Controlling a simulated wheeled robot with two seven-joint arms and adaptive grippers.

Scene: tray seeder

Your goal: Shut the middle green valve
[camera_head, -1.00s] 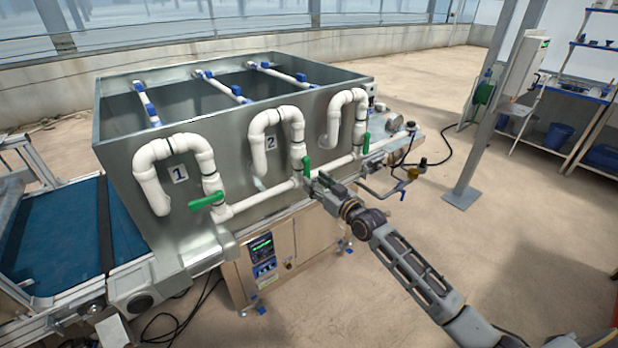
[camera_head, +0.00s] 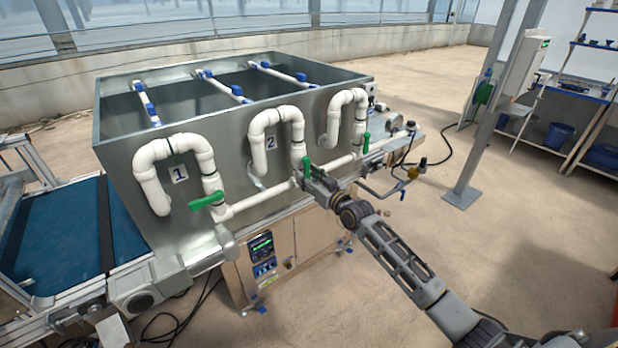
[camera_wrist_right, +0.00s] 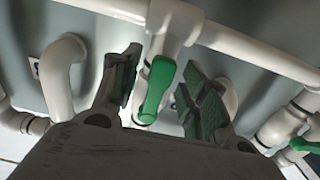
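The middle green valve (camera_head: 306,167) is on the white pipe below the bend numbered 2, with its handle upright. My right gripper (camera_head: 308,181) is at this handle, coming from the lower right. In the right wrist view the green handle (camera_wrist_right: 157,88) lies between the two spread fingers of my right gripper (camera_wrist_right: 162,68). The fingers are open on either side of it, with a visible gap on the right. Contact with the left finger is hard to tell. My left gripper is not in view.
The left green valve (camera_head: 207,200) has its handle sideways; the right green valve (camera_head: 366,143) has its handle upright. White pipes front the grey metal tank (camera_head: 230,122). A control panel (camera_head: 263,255) is below. Open floor lies to the right.

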